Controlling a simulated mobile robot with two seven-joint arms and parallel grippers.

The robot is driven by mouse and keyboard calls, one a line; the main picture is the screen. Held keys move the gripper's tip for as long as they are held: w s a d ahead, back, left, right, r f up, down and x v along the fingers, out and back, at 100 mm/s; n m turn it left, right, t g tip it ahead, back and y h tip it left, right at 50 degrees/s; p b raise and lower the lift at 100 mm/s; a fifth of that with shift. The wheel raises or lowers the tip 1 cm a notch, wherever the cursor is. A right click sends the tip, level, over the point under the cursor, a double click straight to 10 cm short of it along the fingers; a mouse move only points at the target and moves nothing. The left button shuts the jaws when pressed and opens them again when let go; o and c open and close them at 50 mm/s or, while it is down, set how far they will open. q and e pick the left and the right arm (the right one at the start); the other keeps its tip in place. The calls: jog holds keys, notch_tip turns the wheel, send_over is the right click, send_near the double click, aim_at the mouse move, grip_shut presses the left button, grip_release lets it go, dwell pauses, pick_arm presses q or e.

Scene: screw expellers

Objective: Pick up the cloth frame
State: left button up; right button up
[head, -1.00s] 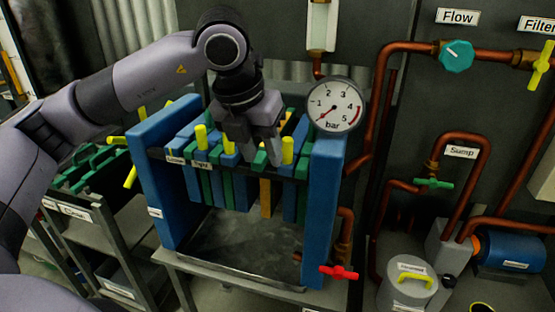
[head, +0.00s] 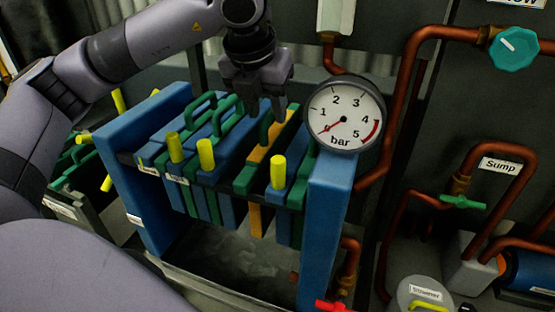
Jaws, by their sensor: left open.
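A filter press holds a row of blue and green plates with one orange plate (head: 258,205) among them, toward the right. I cannot tell from any label which one is the cloth frame. A green loop handle (head: 265,128) stands on top near the orange plate. My left gripper (head: 267,108) is open and points down just above and around this handle's height, with its fingers apart. I cannot tell whether they touch the handle. My right gripper is not in view.
Blue end plates (head: 325,225) bound the press on both sides. A round pressure gauge (head: 344,115) sits close to the right of my left gripper. Copper pipes (head: 404,120) run behind it. A metal tray (head: 225,255) lies under the plates.

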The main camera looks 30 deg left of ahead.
aim_at(271, 135)
pick_arm(q)
jog(key=x, duration=0.3)
jog(key=p+x, duration=0.1)
jog(key=x, duration=0.2)
jog(key=shift+s+d+f, duration=0.1)
jog(key=shift+s+f, duration=0.05)
jog(key=shift+f, duration=0.05)
jog(key=shift+c, duration=0.3)
grip_shut()
